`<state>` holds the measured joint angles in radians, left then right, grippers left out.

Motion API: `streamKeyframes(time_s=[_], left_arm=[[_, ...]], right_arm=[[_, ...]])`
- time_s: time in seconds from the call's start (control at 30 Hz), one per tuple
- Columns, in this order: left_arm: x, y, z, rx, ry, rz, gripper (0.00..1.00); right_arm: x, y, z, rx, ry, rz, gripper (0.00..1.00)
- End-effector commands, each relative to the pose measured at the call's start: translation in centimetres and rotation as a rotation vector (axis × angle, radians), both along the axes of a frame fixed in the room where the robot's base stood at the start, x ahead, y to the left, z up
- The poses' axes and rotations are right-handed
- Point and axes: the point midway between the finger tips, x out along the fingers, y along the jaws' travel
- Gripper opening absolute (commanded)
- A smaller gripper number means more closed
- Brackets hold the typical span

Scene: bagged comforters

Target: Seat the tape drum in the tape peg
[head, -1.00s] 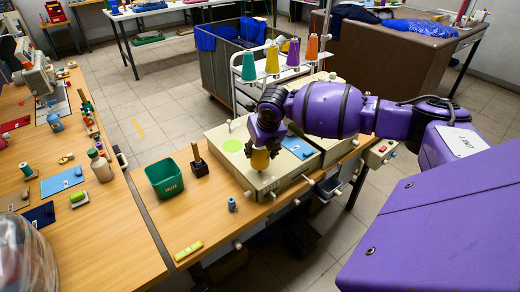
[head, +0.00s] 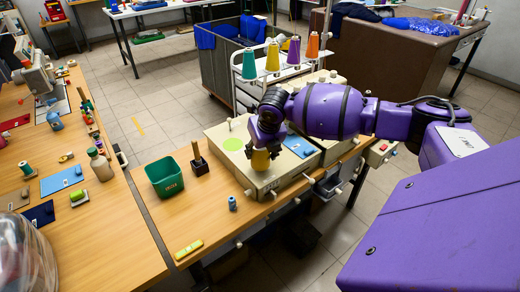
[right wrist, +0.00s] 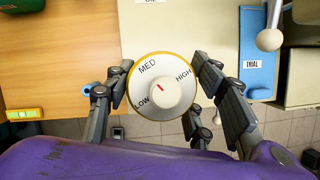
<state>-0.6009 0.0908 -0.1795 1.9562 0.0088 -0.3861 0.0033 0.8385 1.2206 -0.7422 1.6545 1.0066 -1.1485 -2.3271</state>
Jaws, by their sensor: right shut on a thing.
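My right gripper (head: 264,148) is over the pale box-like machine (head: 225,165) near the front of the middle bench. It is shut on a round ochre thing (head: 260,161). In the right wrist view this held thing (right wrist: 160,88) has a yellow rim and a white dial top marked LOW, MED and HIGH, with a finger on each side. It may be the tape drum; I cannot be sure. Its underside and whatever is below it are hidden. I cannot pick out the tape peg with certainty; a dark block with an upright wooden peg (head: 197,152) stands left of the machine. My left gripper is not in view.
A green bin (head: 165,178), a small blue spool (head: 232,203) and a yellow-green strip (head: 188,249) are on the middle bench. A blue plate marked TRIAL (right wrist: 256,72) lies right of the gripper. Thread cones stand behind. The bench front is mostly bare.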

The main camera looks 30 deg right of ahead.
Motion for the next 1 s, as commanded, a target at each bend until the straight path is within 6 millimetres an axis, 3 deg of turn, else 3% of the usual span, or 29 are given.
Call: streamKeyframes(time_s=[0.33,1.0], left_arm=[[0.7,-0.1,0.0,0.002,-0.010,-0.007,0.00],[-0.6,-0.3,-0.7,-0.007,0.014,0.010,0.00]], right_arm=[[0.0,0.0,-0.5,0.000,0.000,0.000,0.20],[0.0,0.0,-1.5,0.000,0.000,0.000,0.20]])
